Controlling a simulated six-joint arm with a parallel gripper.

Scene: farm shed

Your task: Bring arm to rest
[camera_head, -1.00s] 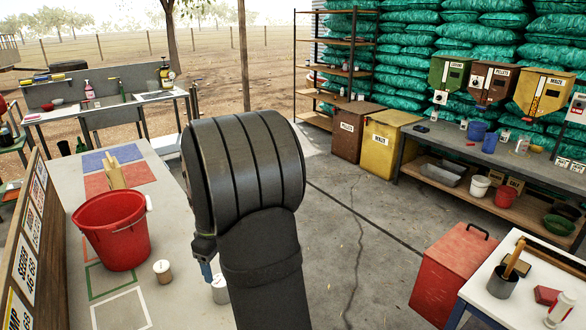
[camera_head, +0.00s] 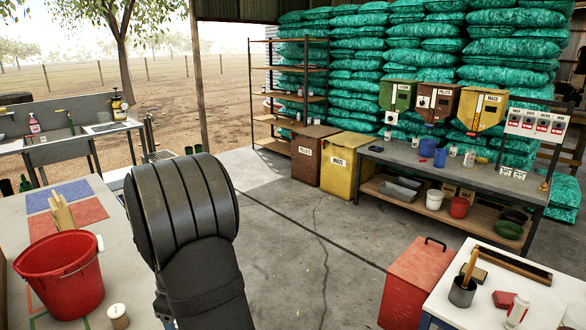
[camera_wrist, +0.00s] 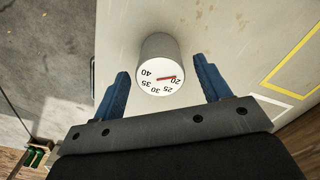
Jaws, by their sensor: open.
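A red bin (camera_head: 416,282) and a white table (camera_head: 490,300) stand at right. Open concrete floor (camera_head: 310,235) lies between.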

